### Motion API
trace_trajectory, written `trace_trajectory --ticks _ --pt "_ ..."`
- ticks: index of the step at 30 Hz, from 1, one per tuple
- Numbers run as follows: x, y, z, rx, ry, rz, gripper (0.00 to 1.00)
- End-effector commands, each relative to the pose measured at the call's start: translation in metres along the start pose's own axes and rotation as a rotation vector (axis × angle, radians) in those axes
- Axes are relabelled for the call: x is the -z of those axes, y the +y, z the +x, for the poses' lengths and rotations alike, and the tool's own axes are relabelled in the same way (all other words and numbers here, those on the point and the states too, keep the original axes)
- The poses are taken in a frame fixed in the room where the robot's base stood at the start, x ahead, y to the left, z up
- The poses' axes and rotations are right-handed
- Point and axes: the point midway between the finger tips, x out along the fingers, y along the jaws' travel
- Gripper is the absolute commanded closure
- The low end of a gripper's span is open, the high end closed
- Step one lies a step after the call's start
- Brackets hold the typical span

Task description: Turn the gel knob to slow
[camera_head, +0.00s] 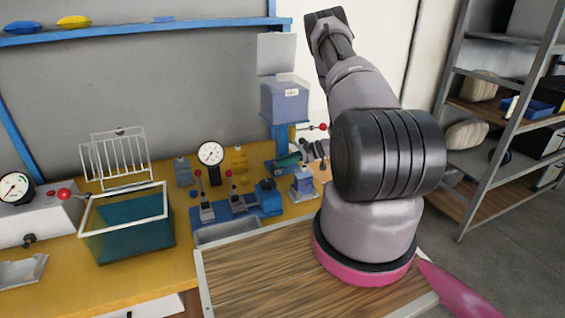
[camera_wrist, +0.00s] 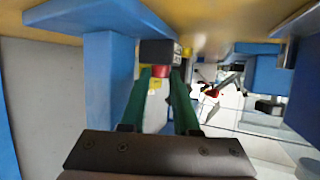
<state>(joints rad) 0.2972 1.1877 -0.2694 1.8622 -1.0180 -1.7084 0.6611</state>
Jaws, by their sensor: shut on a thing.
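My gripper (camera_wrist: 160,75) shows in the wrist view with its two green fingers shut on a small part with red and yellow on it, which I take to be the gel knob (camera_wrist: 159,70). A dark block (camera_wrist: 158,52) sits right at the fingertips. The knob's setting marks cannot be read. In the head view the green fingers (camera_head: 288,160) are by the blue stand (camera_head: 281,133) under a bluish tank (camera_head: 285,101). My arm hides part of that spot, and the knob is not clear there.
A red-ended lever (camera_head: 323,126) sticks out near the stand. Small blue clamps (camera_head: 240,203), a dial gauge (camera_head: 210,154) and a teal tank (camera_head: 128,228) stand on the yellow bench. A wooden board (camera_head: 255,275) is at the front. A shelf rack (camera_head: 500,100) is at right.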

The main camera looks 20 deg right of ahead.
Motion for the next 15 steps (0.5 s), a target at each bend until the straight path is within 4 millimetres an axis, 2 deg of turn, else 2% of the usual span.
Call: trace_trajectory --ticks 9,15 --pt "0.0012 0.0059 0.0008 0.195 -0.001 -0.084 1.00" --pt "0.0014 0.0060 0.0008 0.230 -0.003 -0.097 1.00"
